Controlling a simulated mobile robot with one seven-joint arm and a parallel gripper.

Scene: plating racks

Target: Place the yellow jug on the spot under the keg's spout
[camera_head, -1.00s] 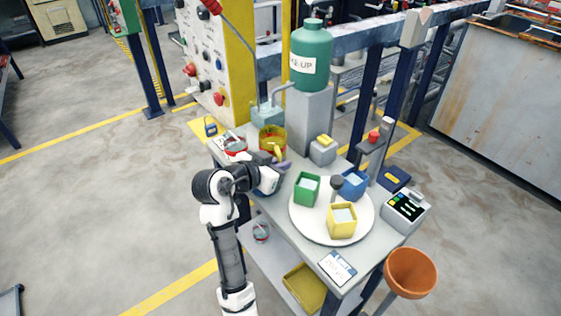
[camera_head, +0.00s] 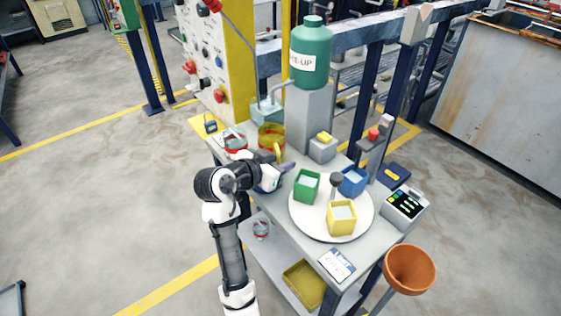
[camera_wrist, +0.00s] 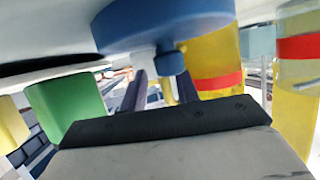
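The yellow jug (camera_head: 268,135) stands upright at the back left of the bench, its handle facing the front right. My gripper (camera_head: 286,166) is low over the bench, right beside the handle. In the wrist view, the two dark fingers of my gripper (camera_wrist: 162,92) stand apart, with a yellow strip between them. A yellow, red-banded body (camera_wrist: 215,60) is just behind; contact is unclear. The green keg (camera_head: 311,52) stands on a grey pillar behind. Its bent grey spout (camera_head: 277,90) points down over a pale teal block (camera_head: 267,112) behind the jug.
A white round tray (camera_head: 303,222) carries green (camera_head: 306,188), blue (camera_head: 353,182) and yellow (camera_head: 341,220) boxes close right of my gripper.

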